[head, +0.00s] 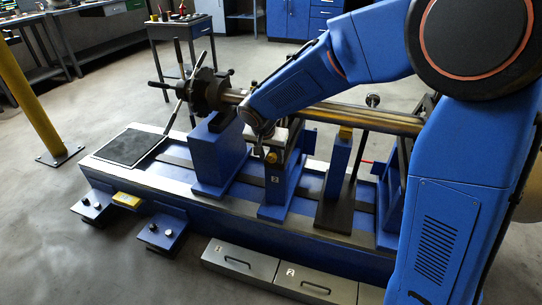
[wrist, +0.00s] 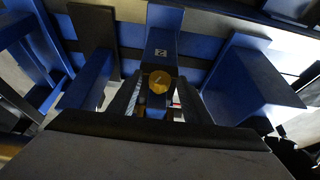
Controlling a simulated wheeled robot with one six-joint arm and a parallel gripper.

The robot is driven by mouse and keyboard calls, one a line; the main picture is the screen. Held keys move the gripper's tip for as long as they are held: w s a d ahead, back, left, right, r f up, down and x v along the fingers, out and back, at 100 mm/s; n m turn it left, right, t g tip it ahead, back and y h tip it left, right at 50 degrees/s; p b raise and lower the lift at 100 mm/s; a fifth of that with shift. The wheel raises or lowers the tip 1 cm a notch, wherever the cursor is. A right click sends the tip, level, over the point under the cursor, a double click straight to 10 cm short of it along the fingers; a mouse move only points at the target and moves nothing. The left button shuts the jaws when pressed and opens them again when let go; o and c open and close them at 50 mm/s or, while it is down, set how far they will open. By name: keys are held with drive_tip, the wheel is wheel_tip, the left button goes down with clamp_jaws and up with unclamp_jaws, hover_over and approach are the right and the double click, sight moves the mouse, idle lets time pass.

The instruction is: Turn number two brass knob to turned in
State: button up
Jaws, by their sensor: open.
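The number two brass knob (wrist: 158,82) shows in the middle of the wrist view, a round brass face in front of the blue pedestal (wrist: 163,40) marked 2. My gripper (wrist: 158,98) is open, with one dark finger on each side of the knob in the picture. I cannot tell whether either finger touches it. In the head view the knob (head: 272,157) is a small brass spot near the top of pedestal 2 (head: 275,192). My gripper (head: 265,138) is beside it there, partly hidden by my wrist. The knob's turn position cannot be read.
A long steel shaft (head: 375,119) runs above the blue machine bed. Blue pedestals stand on both sides of pedestal 2. A spoked hub (head: 205,92) is at the left end. Drawers (head: 240,262) lie in front; a yellow post (head: 35,105) stands at left.

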drive_tip(key=c, duration=1.1)
drive_tip(key=shift+o, duration=0.2)
drive_tip(key=shift+a, duration=0.1)
drive_tip(key=h, duration=0.1)
drive_tip(key=g+h, duration=0.1)
drive_tip(key=h, duration=0.1)
drive_tip(key=shift+w+a+f+n, duration=0.1)
drive_tip(key=shift+w+a+n, duration=0.05)
drive_tip(key=shift+a+n, duration=0.15)
drive_tip(key=shift+w+a+f+n+g+h, duration=0.1)
drive_tip(key=shift+a+f+n+g+h, duration=0.35)
drive_tip(key=shift+h, duration=1.6)
drive_tip(key=shift+w+d+f+n+g+h, duration=0.15)
drive_tip(key=shift+n+g+h, duration=0.55)
drive_tip(key=shift+h, duration=1.4)
drive_tip(key=shift+a+f+n+g+h, duration=0.4)
drive_tip(key=shift+n+h, duration=0.25)
drive_tip(key=shift+h, duration=1.4)
drive_tip(key=shift+d, duration=0.1)
